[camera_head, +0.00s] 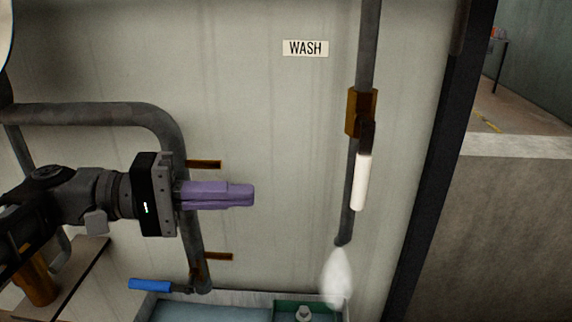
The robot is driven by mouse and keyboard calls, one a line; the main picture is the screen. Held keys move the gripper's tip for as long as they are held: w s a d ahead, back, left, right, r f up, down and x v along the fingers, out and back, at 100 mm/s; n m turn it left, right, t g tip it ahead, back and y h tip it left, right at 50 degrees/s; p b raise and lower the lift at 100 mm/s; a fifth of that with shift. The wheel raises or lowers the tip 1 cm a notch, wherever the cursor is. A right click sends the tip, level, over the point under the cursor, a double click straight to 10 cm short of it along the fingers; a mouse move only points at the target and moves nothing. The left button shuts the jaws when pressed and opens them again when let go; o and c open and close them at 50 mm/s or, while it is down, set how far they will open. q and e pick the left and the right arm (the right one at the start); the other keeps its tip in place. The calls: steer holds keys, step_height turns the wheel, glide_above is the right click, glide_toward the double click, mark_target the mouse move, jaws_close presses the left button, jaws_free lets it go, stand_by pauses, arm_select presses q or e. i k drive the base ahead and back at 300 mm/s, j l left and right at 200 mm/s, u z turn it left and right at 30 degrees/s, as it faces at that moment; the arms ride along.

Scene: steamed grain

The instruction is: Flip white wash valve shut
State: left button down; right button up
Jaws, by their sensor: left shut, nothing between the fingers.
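The white wash valve handle (360,182) hangs down along the grey vertical pipe (368,45), below a brass valve body (361,105). A pale white spray (338,278) comes from the pipe's lower end. A "WASH" sign (305,48) is on the wall to the upper left of the valve. My left gripper (253,195), with purple fingers, is shut and empty. It points right and is to the left of the white handle, apart from it. My right gripper is not in view.
A bent grey pipe (130,112) with brass brackets runs behind my left gripper. A blue handle (150,285) is low at the left. A basin (225,311) lies below the spray. A dark post (440,150) stands right of the valve.

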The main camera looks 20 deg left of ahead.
mark_target(363, 156)
steer(key=k, duration=1)
